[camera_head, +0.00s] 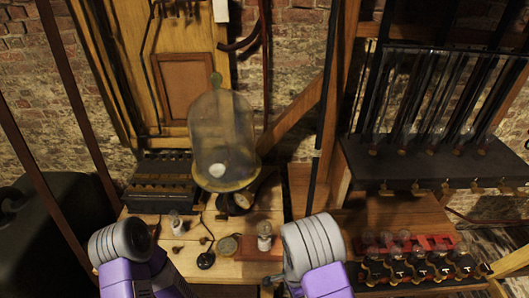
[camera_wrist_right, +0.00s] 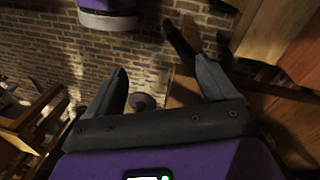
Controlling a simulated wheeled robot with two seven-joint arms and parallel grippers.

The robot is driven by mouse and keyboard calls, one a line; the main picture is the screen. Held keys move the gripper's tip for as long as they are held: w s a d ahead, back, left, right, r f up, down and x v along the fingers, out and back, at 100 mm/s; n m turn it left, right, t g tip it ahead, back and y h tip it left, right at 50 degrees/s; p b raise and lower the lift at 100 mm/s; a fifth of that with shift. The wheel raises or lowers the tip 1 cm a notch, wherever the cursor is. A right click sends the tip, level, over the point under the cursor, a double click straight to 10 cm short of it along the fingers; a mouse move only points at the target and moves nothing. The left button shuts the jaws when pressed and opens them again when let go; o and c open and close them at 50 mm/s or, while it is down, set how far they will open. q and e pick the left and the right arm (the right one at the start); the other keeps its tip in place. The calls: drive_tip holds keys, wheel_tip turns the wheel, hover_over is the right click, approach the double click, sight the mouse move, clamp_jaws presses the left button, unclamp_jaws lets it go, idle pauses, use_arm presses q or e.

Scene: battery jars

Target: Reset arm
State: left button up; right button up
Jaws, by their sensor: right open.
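My two purple arms with grey ribbed joints come in at the bottom of the head view, the left arm (camera_head: 128,262) at the left and the right arm (camera_head: 318,262) right of centre. Neither gripper shows in the head view. In the right wrist view my right gripper (camera_wrist_right: 158,68) is open, with its dark fingers wide apart and nothing between them. Brick wall and wooden parts lie beyond the fingers. My left gripper is out of view.
A dark rack (camera_head: 440,165) of tall glass tubes is at the right. Below it, several small jars stand on a shelf by a red strip (camera_head: 430,242).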

drive_tip(key=s+f+n+t+y+b, duration=0.2)
drive_tip(key=s+f+n+y+b, duration=0.2)
drive_tip(key=s+f+n+b, duration=0.3)
drive_tip(key=shift+s+f+n+y+b, duration=0.4)
drive_tip(key=shift+s+f+n, duration=1.8)
drive_tip(key=shift+f, duration=0.65)
drive_tip(key=shift+w, duration=0.1)
